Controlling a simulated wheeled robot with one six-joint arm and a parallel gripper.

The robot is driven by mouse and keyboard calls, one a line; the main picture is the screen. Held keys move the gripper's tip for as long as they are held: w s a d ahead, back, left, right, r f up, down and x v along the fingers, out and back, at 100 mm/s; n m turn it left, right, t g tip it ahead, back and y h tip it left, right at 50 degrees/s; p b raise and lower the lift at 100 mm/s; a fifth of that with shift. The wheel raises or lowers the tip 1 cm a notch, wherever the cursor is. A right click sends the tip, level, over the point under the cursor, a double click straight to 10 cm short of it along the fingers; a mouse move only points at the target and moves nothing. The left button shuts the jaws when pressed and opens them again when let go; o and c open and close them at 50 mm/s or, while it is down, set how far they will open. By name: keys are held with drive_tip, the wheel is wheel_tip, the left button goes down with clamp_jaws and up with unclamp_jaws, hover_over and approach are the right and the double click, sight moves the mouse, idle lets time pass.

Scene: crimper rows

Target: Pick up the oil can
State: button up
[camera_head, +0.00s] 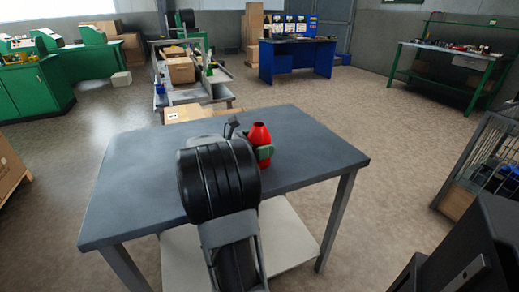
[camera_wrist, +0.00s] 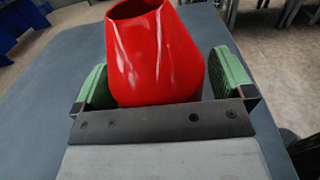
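A red can-like vessel (camera_head: 260,134) with an open, slanted top stands on the grey table, the only thing there that could be the oil can. It fills the middle of the wrist view (camera_wrist: 155,58). My gripper (camera_wrist: 160,85) has its two green-padded fingers on either side of the vessel's lower part. The fingers are spread, with narrow gaps at the sides, so it looks open around the vessel. In the head view my gripper (camera_head: 262,153) is partly hidden behind my dark wrist. The vessel's base is hidden.
The grey table (camera_head: 315,157) is otherwise clear on its right and left. A small dark item (camera_head: 231,127) sits by the vessel; what it is is unclear. A cart with a cardboard box (camera_head: 181,70) stands behind the table. A wire cage (camera_head: 480,160) is at right.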

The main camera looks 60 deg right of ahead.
drive_tip(key=c, duration=0.9)
drive_tip(key=shift+r, duration=0.15)
drive_tip(key=shift+r+p, duration=0.45)
drive_tip(key=shift+r, duration=0.6)
drive_tip(key=s+a+r+p, duration=0.4)
drive_tip(key=s+a+r, duration=0.1)
drive_tip(key=a+r, duration=0.5)
drive_tip(key=shift+s+a+r, duration=0.2)
drive_tip(key=shift+a+r, duration=0.05)
drive_tip(key=shift+a, duration=1.05)
drive_tip(key=shift+a+r+p, duration=0.1)
drive_tip(key=shift+a+p, duration=0.05)
drive_tip(key=shift+p, duration=0.15)
